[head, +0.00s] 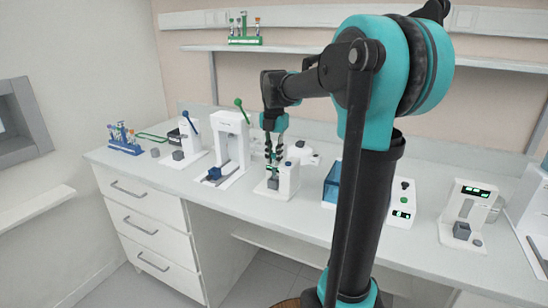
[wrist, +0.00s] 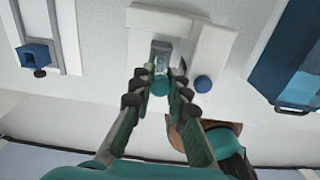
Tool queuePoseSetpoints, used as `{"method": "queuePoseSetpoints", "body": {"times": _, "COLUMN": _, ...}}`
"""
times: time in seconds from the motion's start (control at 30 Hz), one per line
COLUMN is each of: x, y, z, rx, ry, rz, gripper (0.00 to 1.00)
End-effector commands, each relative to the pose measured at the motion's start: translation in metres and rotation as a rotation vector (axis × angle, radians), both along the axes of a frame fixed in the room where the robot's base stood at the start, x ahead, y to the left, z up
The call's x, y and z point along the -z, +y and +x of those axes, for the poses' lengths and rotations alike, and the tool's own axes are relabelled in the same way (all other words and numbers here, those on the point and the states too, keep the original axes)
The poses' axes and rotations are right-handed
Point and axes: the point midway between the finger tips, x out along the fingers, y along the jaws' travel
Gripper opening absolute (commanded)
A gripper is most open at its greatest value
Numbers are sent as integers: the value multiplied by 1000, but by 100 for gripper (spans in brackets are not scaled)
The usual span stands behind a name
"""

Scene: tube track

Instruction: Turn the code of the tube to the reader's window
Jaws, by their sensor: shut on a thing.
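The tube shows in the wrist view as a teal cap (wrist: 160,86) above a short clear body, between my fingertips. My gripper (wrist: 160,92) is shut on it at the cap end, and it also shows in the head view (head: 274,155). The tube's lower end is at a grey holder (wrist: 161,50) on the white reader (wrist: 212,48); I cannot tell how deep it sits. The reader also shows in the head view (head: 290,180), below my gripper. The tube's code and the reader's window cannot be made out.
A blue knob (wrist: 203,83) is on the reader's right in the wrist view. A white press (head: 232,140) stands to the left, a blue bin (head: 332,183) to the right. A tube rack (head: 124,138) stands at the bench's far left.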

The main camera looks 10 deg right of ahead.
Motion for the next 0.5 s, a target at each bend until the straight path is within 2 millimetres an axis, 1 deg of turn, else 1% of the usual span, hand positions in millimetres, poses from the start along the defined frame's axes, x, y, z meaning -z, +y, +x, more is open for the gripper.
{"method": "queuePoseSetpoints", "body": {"times": 0.5, "x": 4, "y": 0, "z": 0, "rx": 0, "ry": 0, "rz": 0, "gripper": 0}}
